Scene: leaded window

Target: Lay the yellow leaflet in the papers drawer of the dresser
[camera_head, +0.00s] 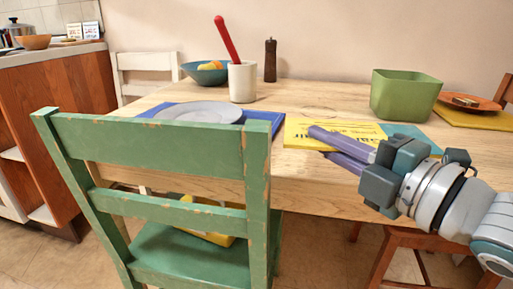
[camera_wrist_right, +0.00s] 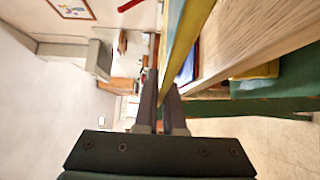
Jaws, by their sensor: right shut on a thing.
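The yellow leaflet (camera_head: 300,132), with dark print, is at the table's front edge. My right gripper (camera_head: 322,142) reaches in from the right with its fingers over and under the leaflet's near edge, shut on it. In the right wrist view the leaflet is a thin yellow strip (camera_wrist_right: 183,48) at the fingers (camera_wrist_right: 161,95). I cannot tell whether the leaflet still touches the table. The dresser and its papers drawer are not clearly visible. My left gripper is not in view.
The table (camera_head: 330,97) holds a grey plate (camera_head: 200,112), white crock (camera_head: 242,82), blue bowl (camera_head: 200,75), pepper mill (camera_head: 270,62) and green tub (camera_head: 404,94). A teal sheet (camera_head: 418,134) lies by the leaflet. A green chair (camera_head: 150,140) stands in front; a stool (camera_head: 395,243) is below my right arm.

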